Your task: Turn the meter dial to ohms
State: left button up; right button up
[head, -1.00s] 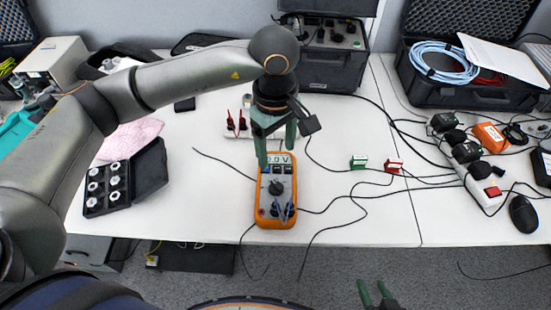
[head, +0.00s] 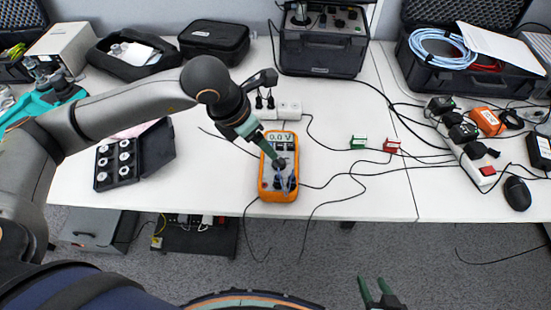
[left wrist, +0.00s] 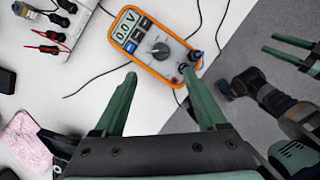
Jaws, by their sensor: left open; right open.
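The orange multimeter (head: 265,186) lies on the white table, its display reading 0.0 V. Its dark dial (head: 280,163) sits mid-face; the dial (left wrist: 160,50) also shows in the left wrist view, where I cannot read its setting. My left gripper (head: 273,157) slants down over the meter from the upper left in the head view, its fingers partly overlapping in that view. In the left wrist view the left gripper (left wrist: 159,73) is open and empty, the dial beyond the gap between its fingertips. My right gripper (head: 376,281) is open and empty, in front of the table.
Thin black leads trail around the meter. A white power strip (head: 289,109) lies behind it. A green block (head: 358,142) and a red block (head: 391,146) lie to the right. A black case of round weights (head: 104,175) is open at left.

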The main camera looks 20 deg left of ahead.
aim_at(277, 161)
pick_arm(q)
jog(key=x, duration=1)
jog(key=shift+w+f, duration=0.1)
jog(key=shift+f, duration=0.25)
grip_shut()
